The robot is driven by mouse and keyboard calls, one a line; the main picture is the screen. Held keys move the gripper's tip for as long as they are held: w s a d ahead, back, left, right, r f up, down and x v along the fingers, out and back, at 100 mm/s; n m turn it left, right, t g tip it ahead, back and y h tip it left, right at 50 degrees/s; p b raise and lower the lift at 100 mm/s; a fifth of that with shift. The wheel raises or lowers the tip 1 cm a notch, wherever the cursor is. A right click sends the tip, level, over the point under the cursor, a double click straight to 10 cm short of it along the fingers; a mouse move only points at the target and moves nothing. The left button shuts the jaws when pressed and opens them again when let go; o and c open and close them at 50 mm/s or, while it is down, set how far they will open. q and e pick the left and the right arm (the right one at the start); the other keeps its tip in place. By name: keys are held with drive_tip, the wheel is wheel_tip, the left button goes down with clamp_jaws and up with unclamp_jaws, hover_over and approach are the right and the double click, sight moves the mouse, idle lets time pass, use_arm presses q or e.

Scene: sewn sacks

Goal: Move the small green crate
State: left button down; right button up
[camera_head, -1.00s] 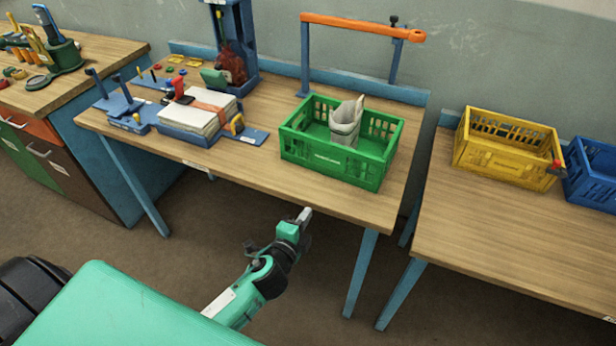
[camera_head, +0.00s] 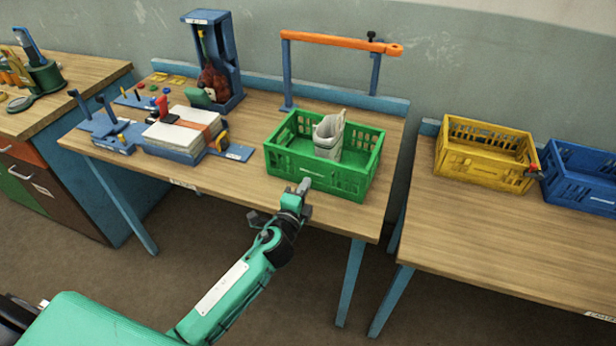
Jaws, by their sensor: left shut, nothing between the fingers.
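The small green crate (camera_head: 352,186) stands on the middle wooden table, close to its front edge. A pale sewn sack (camera_head: 329,137) stands upright inside it. My left gripper (camera_head: 303,186) is shut and empty. Its tip shows in front of the crate's front wall, at the table's front edge; I cannot tell whether it touches the crate. My right gripper is not in view.
A blue frame with an orange bar (camera_head: 340,41) stands behind the crate. Left of it are a stack of white cloths (camera_head: 183,130) and a blue stand (camera_head: 222,60). A yellow crate (camera_head: 484,152) and a blue crate (camera_head: 582,178) stand on the right table (camera_head: 500,235), whose front is clear.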

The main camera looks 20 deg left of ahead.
sight(312, 172)
use_arm(q)
drive_tip(key=shift+w, duration=1.5)
